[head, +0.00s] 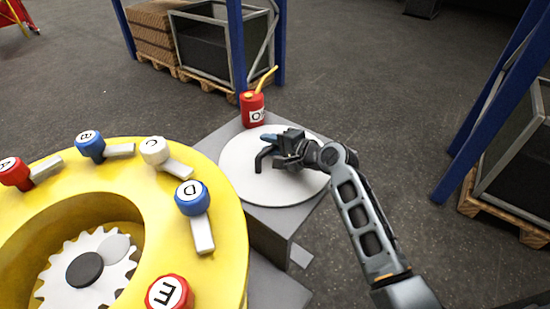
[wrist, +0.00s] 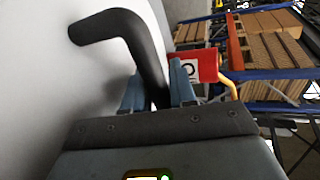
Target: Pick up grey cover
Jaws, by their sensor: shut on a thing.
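The grey cover (head: 245,172) is a pale, round disc on top of a grey pedestal (head: 215,143). A bent black handle (head: 262,158) rises from it. My gripper (head: 280,143) is over the cover, with its fingers at the handle. In the wrist view, the blue fingers of my gripper (wrist: 157,88) are on both sides of the black handle (wrist: 118,22), shut on it. The cover's pale face (wrist: 45,80) fills the left of that view. Whether the cover touches the pedestal or is slightly raised I cannot tell.
A red can (head: 252,108) with a yellow spout stands just behind the cover. A yellow ring housing (head: 225,235) with lettered red, blue and white knobs and a white gear (head: 90,285) is at left. Blue posts (head: 490,100) and a crate stand at right. Open floor lies between.

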